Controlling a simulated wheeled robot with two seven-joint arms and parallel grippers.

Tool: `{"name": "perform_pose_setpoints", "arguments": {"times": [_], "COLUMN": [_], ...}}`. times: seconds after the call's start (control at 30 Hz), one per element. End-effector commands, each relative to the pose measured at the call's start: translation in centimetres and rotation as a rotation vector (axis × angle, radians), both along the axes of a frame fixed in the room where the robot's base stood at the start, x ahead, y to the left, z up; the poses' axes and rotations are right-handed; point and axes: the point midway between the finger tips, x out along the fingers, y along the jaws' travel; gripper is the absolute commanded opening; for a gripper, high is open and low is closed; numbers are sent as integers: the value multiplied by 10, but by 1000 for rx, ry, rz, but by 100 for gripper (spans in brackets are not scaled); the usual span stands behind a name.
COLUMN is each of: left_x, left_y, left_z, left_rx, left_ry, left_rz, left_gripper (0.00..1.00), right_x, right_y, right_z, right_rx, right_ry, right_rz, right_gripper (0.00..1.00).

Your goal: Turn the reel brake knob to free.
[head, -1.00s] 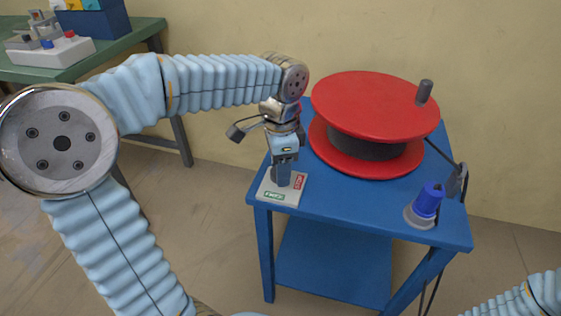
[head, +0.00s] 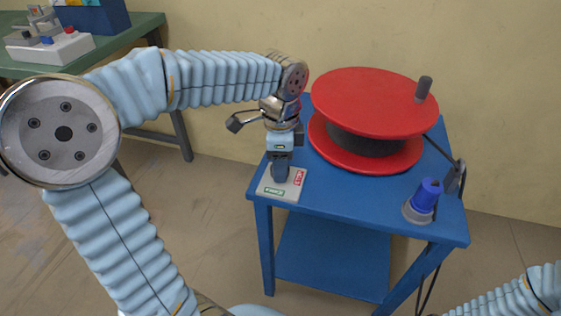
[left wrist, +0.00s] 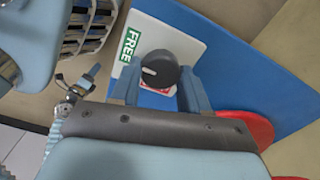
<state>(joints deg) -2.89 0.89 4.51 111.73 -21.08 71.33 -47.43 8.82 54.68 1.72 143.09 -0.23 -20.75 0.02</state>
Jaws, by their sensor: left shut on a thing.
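The brake knob (left wrist: 160,66) is a dark round knob on a pale plate (left wrist: 187,47) at the front left corner of the blue table. In the left wrist view its light mark points left, between the green FREE label (left wrist: 129,46) and a red label (left wrist: 157,90) partly hidden behind the knob. In the head view the FREE label (head: 273,191) is at the plate's front and the red label (head: 299,178) at its right. My left gripper (head: 280,172) comes down from above, its fingers shut on the knob. My right gripper is out of view.
A red reel (head: 374,100) with a grey handle fills the back of the blue table (head: 340,205). A blue plug-like part (head: 427,196) stands at the right, near a black cable. A green bench (head: 110,42) is at the upper left.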

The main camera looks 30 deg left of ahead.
Motion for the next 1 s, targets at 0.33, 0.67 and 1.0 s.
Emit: {"name": "perform_pose_setpoints", "arguments": {"times": [0.33,0.67,1.0], "left_x": [0,1,1], "left_y": [0,0,0], "left_z": [0,26,107], "left_rx": [0,0,0], "left_ry": [-1,-4,-4], "left_rz": [-1,0,-1], "left_gripper": [71,71,71], "right_x": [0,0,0], "right_y": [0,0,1], "right_z": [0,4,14], "right_rx": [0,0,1], "right_ry": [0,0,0], "right_rz": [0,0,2], "right_gripper": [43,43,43]}}
